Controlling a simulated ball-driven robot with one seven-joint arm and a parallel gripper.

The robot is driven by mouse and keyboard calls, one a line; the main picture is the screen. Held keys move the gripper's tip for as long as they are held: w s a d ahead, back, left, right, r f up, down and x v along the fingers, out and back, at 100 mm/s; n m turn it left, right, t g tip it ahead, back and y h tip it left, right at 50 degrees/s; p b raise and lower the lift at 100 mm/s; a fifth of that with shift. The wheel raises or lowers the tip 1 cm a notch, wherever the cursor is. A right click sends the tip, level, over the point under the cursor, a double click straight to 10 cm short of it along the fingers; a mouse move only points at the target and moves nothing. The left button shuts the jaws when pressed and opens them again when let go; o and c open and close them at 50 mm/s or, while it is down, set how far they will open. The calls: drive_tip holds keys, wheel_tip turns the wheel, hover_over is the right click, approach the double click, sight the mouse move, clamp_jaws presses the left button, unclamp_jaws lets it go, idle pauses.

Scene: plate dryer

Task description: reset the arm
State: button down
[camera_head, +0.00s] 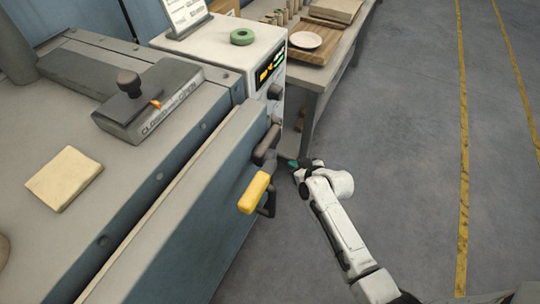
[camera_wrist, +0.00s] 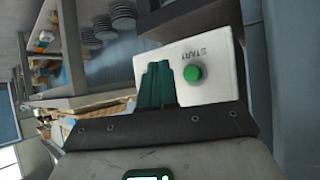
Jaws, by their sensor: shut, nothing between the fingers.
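My gripper (camera_head: 291,163) is at the end of my white arm, beside the front of the blue-grey dryer (camera_head: 175,240) and just below the control box. Its teal fingers (camera_wrist: 157,86) show in the wrist view, pressed together with nothing between them. In that view they stand in front of a white panel (camera_wrist: 212,58) marked START, to the left of its round green button (camera_wrist: 193,73). I cannot tell whether they touch the panel.
A yellow handle (camera_head: 254,193) and a dark bracket stick out of the dryer front close to my gripper. The control box (camera_head: 225,50) has a lit display. A bench (camera_head: 338,58) with a white plate (camera_head: 305,40) stands behind. The floor (camera_head: 410,120) to the right is clear.

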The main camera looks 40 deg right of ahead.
idle(0.4)
drive_tip(key=s+a+r+g, duration=0.2)
drive_tip(key=s+a, duration=0.3)
drive_tip(key=s, duration=0.3)
drive_tip(key=s+a+r+n+g+y, duration=0.1)
drive_tip(key=s+a+r+g, duration=0.2)
drive_tip(key=s, duration=0.5)
drive_tip(key=s+a+r+g, duration=0.3)
drive_tip(key=s+a+g, duration=0.1)
drive_tip(key=s+a, duration=0.3)
drive_tip(key=shift+s+g+y, duration=0.3)
drive_tip(key=shift+s+y, duration=0.1)
drive_tip(key=shift+s, duration=0.15)
